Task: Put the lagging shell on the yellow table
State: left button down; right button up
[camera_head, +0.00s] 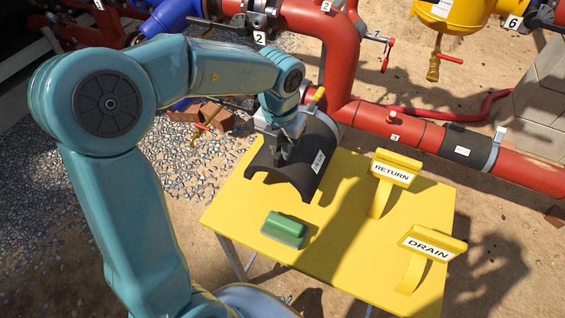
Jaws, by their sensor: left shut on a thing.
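The lagging shell (318,170) is a dark half-cylinder with a white label. It is at the far left part of the yellow table (335,245), and I cannot tell whether it touches the top. My left gripper (283,152) comes down over the shell and is shut on it; the fingertips are partly hidden against the dark shell. My right gripper is not in view.
On the table are a green block-like brush (286,229), a yellow RETURN sign (391,175) and a yellow DRAIN sign (430,248). Red pipes (395,131) run just behind the table. The table's front middle is bare. Gravel (190,165) lies to the left.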

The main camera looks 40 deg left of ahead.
aim_at(282, 162)
pick_arm(q)
jog(key=shift+s+d+f, duration=0.1)
jog(key=shift+d+f, duration=0.05)
jog(key=shift+f, duration=0.65)
notch_tip(282, 162, down, 4)
jog(key=shift+r+b, duration=0.1)
jog(key=shift+b, duration=0.25)
jog(key=c, duration=1.1)
grip_release()
